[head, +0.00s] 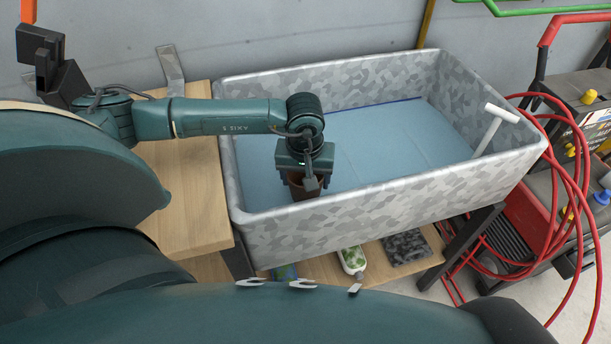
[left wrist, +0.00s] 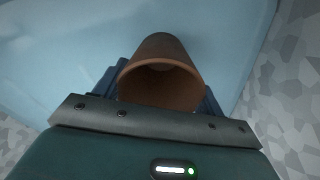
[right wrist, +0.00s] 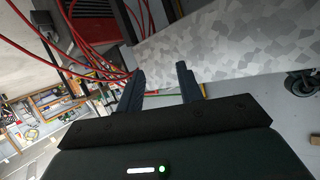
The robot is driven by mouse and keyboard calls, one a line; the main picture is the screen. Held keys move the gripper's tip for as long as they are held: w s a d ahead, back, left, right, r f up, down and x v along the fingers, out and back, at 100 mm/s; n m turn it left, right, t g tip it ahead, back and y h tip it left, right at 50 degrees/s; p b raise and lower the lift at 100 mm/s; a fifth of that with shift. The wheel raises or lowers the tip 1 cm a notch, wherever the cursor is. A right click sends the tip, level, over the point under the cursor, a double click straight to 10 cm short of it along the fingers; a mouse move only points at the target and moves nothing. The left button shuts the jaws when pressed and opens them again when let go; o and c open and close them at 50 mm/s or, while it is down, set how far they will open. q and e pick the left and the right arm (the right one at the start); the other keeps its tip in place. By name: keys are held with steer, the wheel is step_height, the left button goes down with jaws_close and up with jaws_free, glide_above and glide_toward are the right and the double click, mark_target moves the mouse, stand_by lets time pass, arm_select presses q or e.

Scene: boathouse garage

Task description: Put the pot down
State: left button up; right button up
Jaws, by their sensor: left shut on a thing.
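A brown terracotta pot (head: 305,189) is inside the galvanized tub, near its left front wall. My left gripper (head: 305,178) is shut on the pot from above. The left wrist view shows the pot (left wrist: 160,75) between the two fingers, with its open mouth toward the camera and the blue tub floor beyond. I cannot tell whether its base touches that floor. My right gripper (right wrist: 163,82) is open and empty in the right wrist view, outside the tub. It does not show in the head view.
The galvanized tub (head: 350,208) has raised walls and a blue bottom (head: 390,140), with a white T-shaped handle (head: 491,128) at its right. A wooden bench (head: 190,190) lies left. Red hoses (head: 570,180) hang at right. Several items lie on the shelf below.

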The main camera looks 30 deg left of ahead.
arm_select(q)
steer(key=shift+f+b, duration=0.35)
steer(key=shift+f, duration=0.15)
arm_select(e)
steer(key=shift+s+d+r+t, duration=0.15)
steer(key=shift+s+r+t, duration=0.1)
steer(key=shift+s+t, duration=0.05)
arm_select(q)
steer(key=shift+f+b, duration=0.25)
steer(key=shift+b, duration=0.05)
arm_select(e)
steer(key=shift+f, duration=0.35)
arm_select(q)
steer(key=o, duration=1.1)
arm_select(e)
steer(key=shift+w+r, duration=0.15)
